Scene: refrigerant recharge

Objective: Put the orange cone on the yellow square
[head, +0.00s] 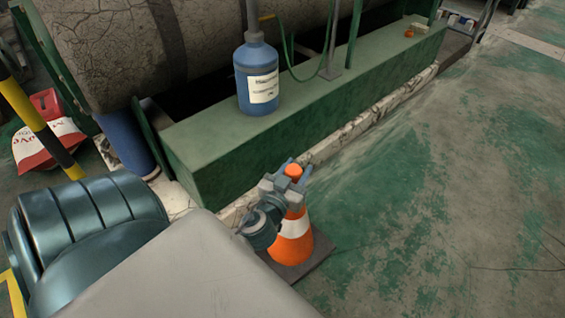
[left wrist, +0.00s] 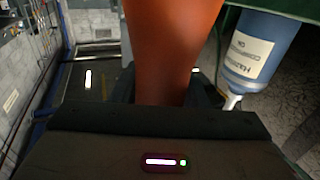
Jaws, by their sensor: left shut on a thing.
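The orange cone (head: 297,247) has a white band and a dark square base and is upright beside the green ledge. I cannot tell whether its base touches the floor. My left gripper (head: 291,172) is shut around the cone's upper part, with the orange tip showing between the fingers. In the left wrist view the cone's orange body (left wrist: 172,50) fills the middle, between the dark fingers. A yellow line (head: 13,292) shows at the lower left edge of the head view; whether it belongs to the yellow square is unclear. My right gripper is out of view.
A green ledge (head: 225,165) runs behind the cone and bears a blue bottle (head: 257,80). A large cracked tank (head: 105,50) is behind it. A yellow-black post (head: 38,125) and a red-white bag (head: 45,145) are at the left. The floor at the right is clear.

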